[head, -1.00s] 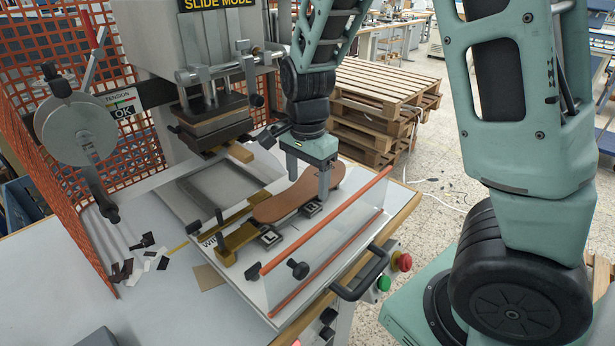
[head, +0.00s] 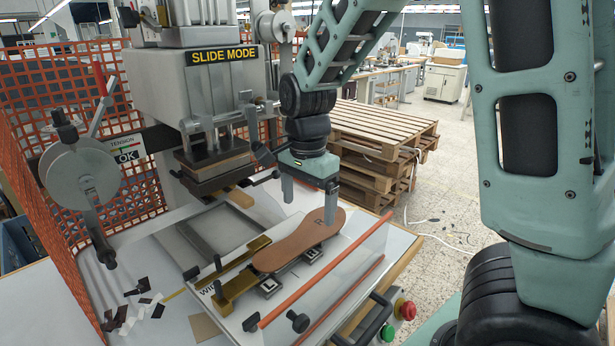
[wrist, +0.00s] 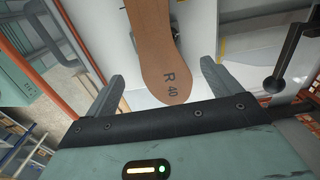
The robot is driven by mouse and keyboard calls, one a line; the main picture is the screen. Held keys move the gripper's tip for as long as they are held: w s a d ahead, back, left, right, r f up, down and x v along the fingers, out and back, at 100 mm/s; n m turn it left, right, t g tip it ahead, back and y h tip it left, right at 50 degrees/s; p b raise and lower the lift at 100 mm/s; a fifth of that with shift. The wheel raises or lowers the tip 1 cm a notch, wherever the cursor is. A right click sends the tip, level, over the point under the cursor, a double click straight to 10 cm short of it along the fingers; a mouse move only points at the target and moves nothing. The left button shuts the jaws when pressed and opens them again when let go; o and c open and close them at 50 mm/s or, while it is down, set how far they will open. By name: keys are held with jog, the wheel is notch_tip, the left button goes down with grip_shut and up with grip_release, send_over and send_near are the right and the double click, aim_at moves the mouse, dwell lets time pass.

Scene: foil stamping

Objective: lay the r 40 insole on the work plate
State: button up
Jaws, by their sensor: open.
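The brown R 40 insole (head: 288,246) lies flat along the light metal work plate (head: 322,284), beside the brass stop (head: 236,284). Black-and-white square markers show at its near edge. My gripper (head: 309,207) is open and empty above the far, marked end of the insole. In the wrist view the insole (wrist: 160,55) shows its "R 40" print between the spread fingers of my gripper (wrist: 163,88), with clear gaps on both sides. The insole's other end is out of that view.
The press head (head: 212,165) stands to the left of my gripper. An orange-red bar (head: 330,272) runs along the plate's front right side. Dark and white scraps (head: 135,308) lie on the table at left. Wooden pallets (head: 380,140) are stacked behind.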

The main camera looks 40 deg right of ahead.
notch_tip(320, 180, up, 7)
jog(key=shift+f, duration=0.2)
dwell(0.6)
